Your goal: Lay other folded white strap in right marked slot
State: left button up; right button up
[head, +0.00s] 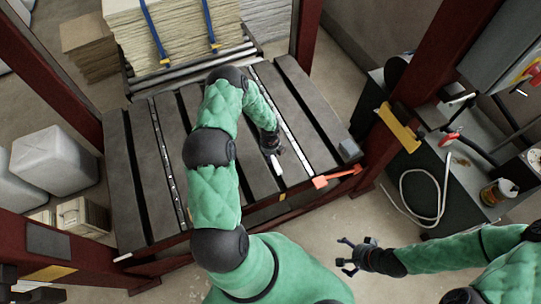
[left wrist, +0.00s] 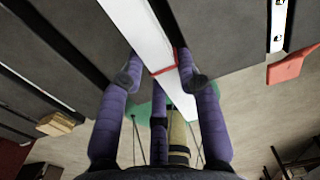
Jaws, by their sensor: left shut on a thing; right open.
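My left gripper (head: 271,145) is over the slatted table, shut on a white strap (head: 275,166). In the left wrist view the gripper's purple fingers (left wrist: 160,78) flank the strap (left wrist: 140,24), which has a red band across it. The strap runs up out of that view over dark slats. A pale strip lies in the right slot (head: 290,130); a dotted strip lies in the left slot (head: 166,160). My right gripper (head: 357,257) is open and empty, off the table's front right side.
The dark slatted table (head: 128,180) has gaps between its boards. A red-orange piece (head: 321,182) sits at its front right edge; it also shows in the left wrist view (left wrist: 291,66). A stack with blue straps (head: 180,35) stands behind. Dark red posts (head: 309,35) flank the table.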

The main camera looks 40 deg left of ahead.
pick_arm(q)
jog(key=shift+f+b, duration=2.5)
jog(key=shift+f, duration=0.85)
jog(key=shift+f, duration=0.1)
jog(key=o, duration=1.2)
jog(key=shift+o, duration=0.2)
jog(key=shift+r+p, duration=3.05)
jog(key=shift+r, duration=1)
